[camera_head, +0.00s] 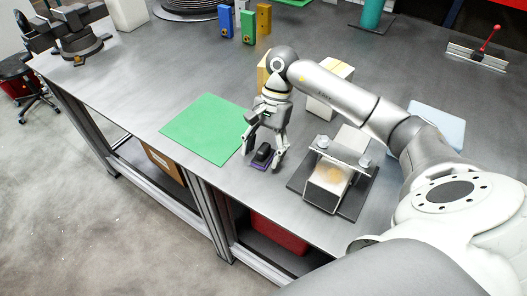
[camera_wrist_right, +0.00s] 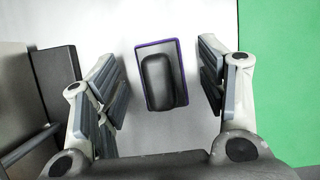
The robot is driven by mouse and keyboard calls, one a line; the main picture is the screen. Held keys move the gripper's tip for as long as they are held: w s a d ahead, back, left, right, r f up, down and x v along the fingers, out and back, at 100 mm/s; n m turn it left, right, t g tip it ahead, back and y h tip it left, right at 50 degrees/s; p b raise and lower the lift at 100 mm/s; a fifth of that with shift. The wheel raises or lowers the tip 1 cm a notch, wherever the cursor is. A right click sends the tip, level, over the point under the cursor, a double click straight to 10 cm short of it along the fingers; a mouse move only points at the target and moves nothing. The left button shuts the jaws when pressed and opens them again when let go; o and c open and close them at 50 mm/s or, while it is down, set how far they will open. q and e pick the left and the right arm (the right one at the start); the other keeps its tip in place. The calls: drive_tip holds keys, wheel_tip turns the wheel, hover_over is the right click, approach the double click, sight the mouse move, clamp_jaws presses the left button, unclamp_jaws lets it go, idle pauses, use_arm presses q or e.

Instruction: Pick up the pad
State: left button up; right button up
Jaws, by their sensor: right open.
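The pad is a small purple-edged plate with a black rounded block on top. It lies on the grey table beside the green mat (camera_head: 207,128). In the head view the pad (camera_head: 262,157) sits below my right gripper (camera_head: 262,160). In the right wrist view the pad (camera_wrist_right: 160,75) lies between the open fingers of my right gripper (camera_wrist_right: 165,85), with a gap on both sides. The fingers do not touch it, and nothing is held. My left gripper does not show.
A fixture with a metal clamp plate on a dark base (camera_head: 354,199) stands just right of the gripper. Light boxes (camera_head: 322,103) stand behind it. Blue, green and yellow blocks (camera_head: 248,27) stand at the back. The table's front edge is close to the pad.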

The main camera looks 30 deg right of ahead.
sight(264, 147)
drive_tip(key=c, duration=1.1)
drive_tip(key=shift+r, duration=0.1)
wheel_tip(264, 147, up, 9)
drive_tip(key=shift+f+b, duration=0.1)
drive_tip(key=shift+b, duration=1.05)
drive_tip(key=shift+r, duration=0.55)
